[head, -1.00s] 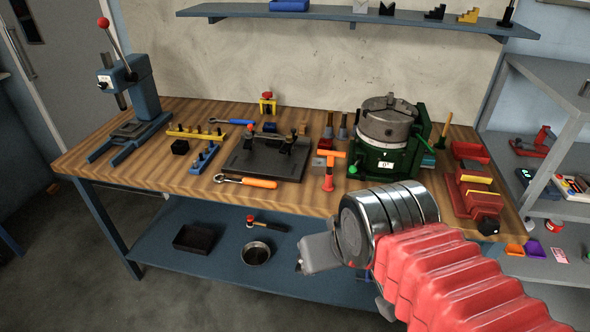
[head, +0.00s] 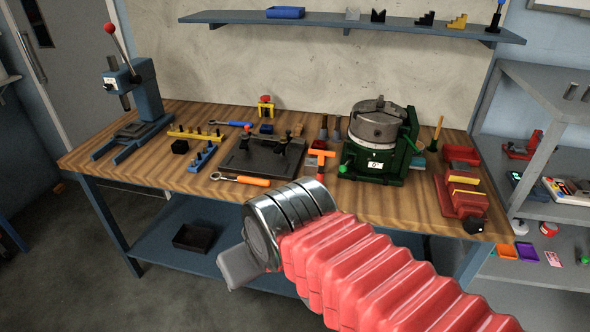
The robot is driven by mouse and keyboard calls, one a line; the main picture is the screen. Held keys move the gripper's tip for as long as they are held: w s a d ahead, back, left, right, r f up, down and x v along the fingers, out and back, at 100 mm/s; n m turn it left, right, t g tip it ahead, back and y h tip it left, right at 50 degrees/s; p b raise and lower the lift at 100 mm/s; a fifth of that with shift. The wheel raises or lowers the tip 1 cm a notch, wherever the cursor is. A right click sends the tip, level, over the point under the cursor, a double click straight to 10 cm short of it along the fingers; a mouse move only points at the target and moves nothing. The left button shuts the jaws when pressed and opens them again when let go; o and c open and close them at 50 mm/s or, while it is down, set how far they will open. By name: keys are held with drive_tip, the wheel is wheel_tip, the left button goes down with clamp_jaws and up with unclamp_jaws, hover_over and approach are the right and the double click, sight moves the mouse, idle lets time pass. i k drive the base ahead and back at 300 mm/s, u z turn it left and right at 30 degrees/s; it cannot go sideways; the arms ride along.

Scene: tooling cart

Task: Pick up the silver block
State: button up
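A small pale silver-grey block (head: 353,13) sits on the wall shelf, left of a black V-shaped block. It is small in the picture and cut close by the top edge. A second small greyish block (head: 311,161) lies on the bench beside the orange hammer (head: 321,158); I cannot tell its finish. My gripper (head: 240,270) is in front of the bench, low in the picture and apart from both blocks. One grey finger shows clearly; the other is mostly hidden behind my wrist, so its opening cannot be judged. I see nothing held.
The wooden bench (head: 225,201) carries an arbor press (head: 146,92), a dark fixture plate (head: 262,158), a green-based chuck (head: 376,135) and a red vise (head: 463,195). A blue wall shelf (head: 330,21) runs above. A grey rack (head: 540,90) stands at right.

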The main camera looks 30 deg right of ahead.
sight(311, 167)
drive_tip(key=z, duration=0.05)
drive_tip(key=i, duration=1)
drive_tip(key=u, duration=0.1)
